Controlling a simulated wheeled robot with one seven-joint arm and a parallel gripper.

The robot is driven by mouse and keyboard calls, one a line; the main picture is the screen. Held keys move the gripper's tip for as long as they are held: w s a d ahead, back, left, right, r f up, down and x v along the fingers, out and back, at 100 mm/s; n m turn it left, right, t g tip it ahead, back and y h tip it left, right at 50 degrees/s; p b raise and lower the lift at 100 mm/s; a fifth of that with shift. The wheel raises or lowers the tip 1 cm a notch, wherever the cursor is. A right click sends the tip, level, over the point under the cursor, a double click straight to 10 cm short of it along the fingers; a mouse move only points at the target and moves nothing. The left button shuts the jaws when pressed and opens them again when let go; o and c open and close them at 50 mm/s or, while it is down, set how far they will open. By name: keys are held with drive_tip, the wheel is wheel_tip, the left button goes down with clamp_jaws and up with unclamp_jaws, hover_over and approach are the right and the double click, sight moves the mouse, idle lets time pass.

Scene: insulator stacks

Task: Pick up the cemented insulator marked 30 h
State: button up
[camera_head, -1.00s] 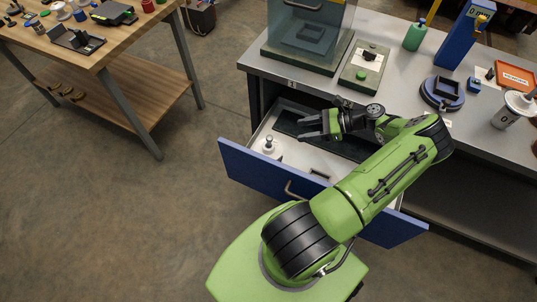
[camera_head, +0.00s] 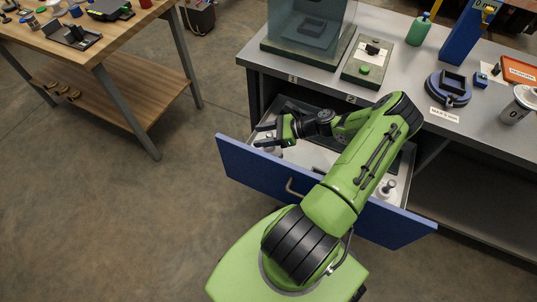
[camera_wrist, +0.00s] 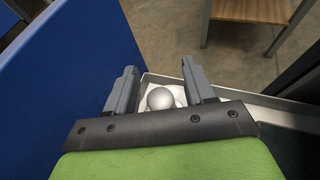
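My gripper (camera_head: 264,135) is open over the left end of the open drawer. In the wrist view its two fingers (camera_wrist: 160,88) stand apart. A white insulator with a rounded grey metal top (camera_wrist: 160,98) shows between and beyond them; I cannot tell whether they touch it. In the head view this insulator is mostly hidden by my gripper. Another white insulator with a metal pin (camera_head: 387,188) stands at the right end of the drawer, beside my arm. No marking such as "30 h" is readable on either one.
The blue-fronted drawer (camera_head: 240,171) is pulled out below the grey bench (camera_head: 395,85). Its front wall is close to my gripper. A wooden table (camera_head: 120,38) is at left.

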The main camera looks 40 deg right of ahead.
clamp_jaws()
idle(1.2)
drive_tip(key=shift+r, duration=0.1)
